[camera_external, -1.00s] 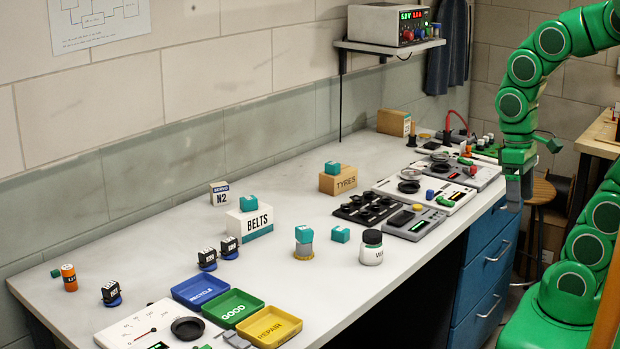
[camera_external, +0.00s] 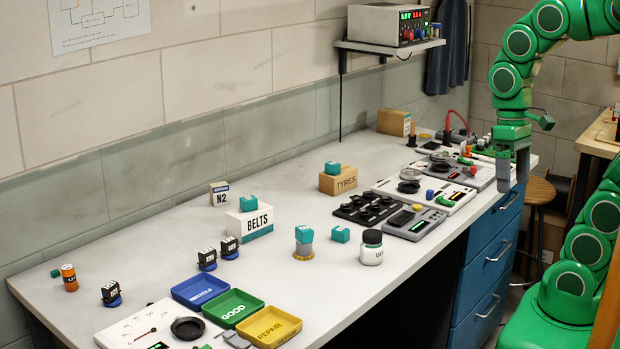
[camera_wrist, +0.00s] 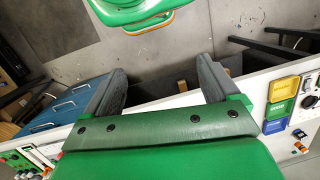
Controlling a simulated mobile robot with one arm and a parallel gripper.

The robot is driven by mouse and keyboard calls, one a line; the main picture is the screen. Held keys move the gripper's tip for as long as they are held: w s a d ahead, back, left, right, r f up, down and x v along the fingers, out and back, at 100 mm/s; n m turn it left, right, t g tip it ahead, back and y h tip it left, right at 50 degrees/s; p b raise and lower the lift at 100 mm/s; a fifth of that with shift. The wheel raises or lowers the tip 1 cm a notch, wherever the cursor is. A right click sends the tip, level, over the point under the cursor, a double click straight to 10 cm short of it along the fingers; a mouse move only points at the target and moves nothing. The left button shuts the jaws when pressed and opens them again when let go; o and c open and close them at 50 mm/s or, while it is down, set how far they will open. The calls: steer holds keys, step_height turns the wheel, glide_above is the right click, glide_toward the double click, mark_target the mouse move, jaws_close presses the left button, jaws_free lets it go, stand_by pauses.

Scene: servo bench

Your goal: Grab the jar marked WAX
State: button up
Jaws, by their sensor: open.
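The jar (camera_external: 371,248) is white with a black lid and dark lettering on its front, only partly readable. It stands upright on the bench (camera_external: 310,280) near the front edge, right of the teal block. My gripper (camera_external: 512,180) is high at the bench's right end, well away from the jar, beside the blue drawers. In the wrist view my gripper (camera_wrist: 158,88) shows two grey fingers wide apart with nothing between them. I cannot make out the jar in the wrist view.
A teal block (camera_external: 340,234) and a yellow-based piece with a teal top (camera_external: 304,243) stand left of the jar. A black tray (camera_external: 366,209) and a grey meter (camera_external: 414,222) lie behind it. Green (camera_external: 233,293) and yellow trays (camera_external: 291,320) sit front left.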

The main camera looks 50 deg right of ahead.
steer(key=w+a+m+t+y, duration=0.1)
steer(key=w+a+m+y, duration=0.3)
steer(key=w, duration=0.3)
steer(key=w+a+m+t+y, duration=0.1)
steer(key=w+a+m+y, duration=0.1)
steer(key=w+m+y, duration=0.4)
steer(key=w+d+m+t+y, duration=0.1)
steer(key=w+d+m+t, duration=0.2)
steer(key=w+m, duration=0.35)
steer(key=w+d+m+t, duration=0.2)
steer(key=w+d+m, duration=0.25)
steer(key=w, duration=0.35)
glide_toward(378, 247)
steer(key=w, duration=0.1)
steer(key=w+f, duration=0.1)
steer(key=w+a, duration=0.1)
steer(key=shift+w+f, duration=0.25)
steer(key=shift+f, duration=0.5)
steer(key=shift+x, duration=1.3)
steer(key=a+f, duration=0.2)
steer(key=a, duration=0.1)
steer(key=shift+w, duration=0.25)
steer(key=shift+x, duration=0.85)
